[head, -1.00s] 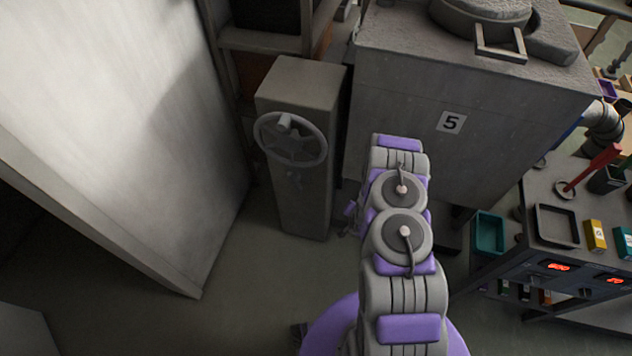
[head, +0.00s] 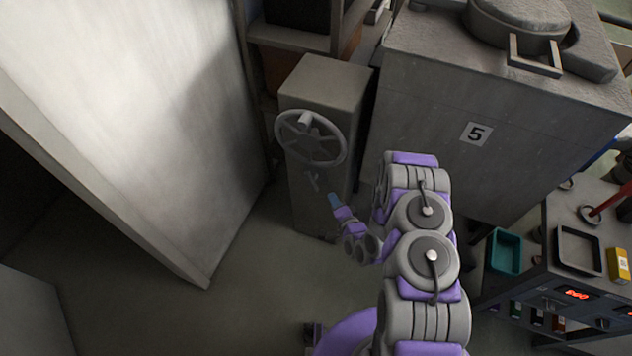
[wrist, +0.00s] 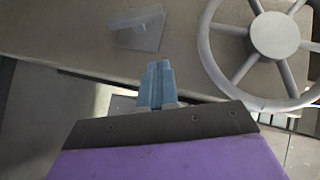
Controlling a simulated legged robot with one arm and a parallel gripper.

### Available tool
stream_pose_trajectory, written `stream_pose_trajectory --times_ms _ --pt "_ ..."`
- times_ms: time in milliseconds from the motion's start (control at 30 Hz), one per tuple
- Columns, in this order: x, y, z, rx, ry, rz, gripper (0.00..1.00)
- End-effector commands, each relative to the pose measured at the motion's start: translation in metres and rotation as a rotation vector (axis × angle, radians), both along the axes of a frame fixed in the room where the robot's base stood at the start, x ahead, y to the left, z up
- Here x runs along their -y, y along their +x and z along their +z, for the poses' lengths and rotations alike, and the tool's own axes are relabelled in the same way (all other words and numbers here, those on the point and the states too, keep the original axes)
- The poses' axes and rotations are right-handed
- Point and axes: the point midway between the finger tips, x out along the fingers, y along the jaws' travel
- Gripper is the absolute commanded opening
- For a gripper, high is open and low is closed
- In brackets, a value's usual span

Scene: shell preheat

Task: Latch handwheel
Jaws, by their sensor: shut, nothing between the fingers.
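The grey handwheel (head: 311,138) is on the front of a grey pedestal (head: 322,84), left of the box marked 5. It has a rim, spokes, a hub and a knob. Below it on the pedestal front is a small latch-like lever (head: 313,181). In the wrist view the handwheel (wrist: 275,36) is at the upper right, and a small pale bracket-like piece (wrist: 137,31) is at the upper left. My gripper (head: 334,199) is below and right of the wheel, apart from it. In the wrist view its blue fingers (wrist: 157,84) are together and empty, pointing toward the pedestal face.
A large pale panel (head: 120,110) stands on the left. The grey box with the number 5 (head: 475,134) stands close on the right. A bench with a teal tray (head: 504,252) and a black tray (head: 578,250) is further right. The floor before the pedestal is clear.

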Motion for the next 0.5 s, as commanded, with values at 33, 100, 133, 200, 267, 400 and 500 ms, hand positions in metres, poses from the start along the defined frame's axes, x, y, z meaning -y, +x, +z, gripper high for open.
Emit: stream_pose_trajectory --times_ms 33,100,133,200,267,400,500 --pt "0.000 0.001 0.000 0.000 0.000 0.000 0.00" --pt "-0.001 0.004 -0.001 0.002 -0.001 0.000 0.00" --pt "-0.002 0.006 -0.002 0.002 -0.001 0.000 0.00" --pt "-0.005 0.013 -0.004 0.005 -0.001 0.000 0.00" --pt "-0.009 0.022 -0.006 0.008 -0.001 0.002 0.00" --pt "-0.020 0.045 -0.013 0.006 -0.001 0.002 0.00" --pt "-0.027 0.063 -0.019 0.005 -0.003 0.002 0.00"
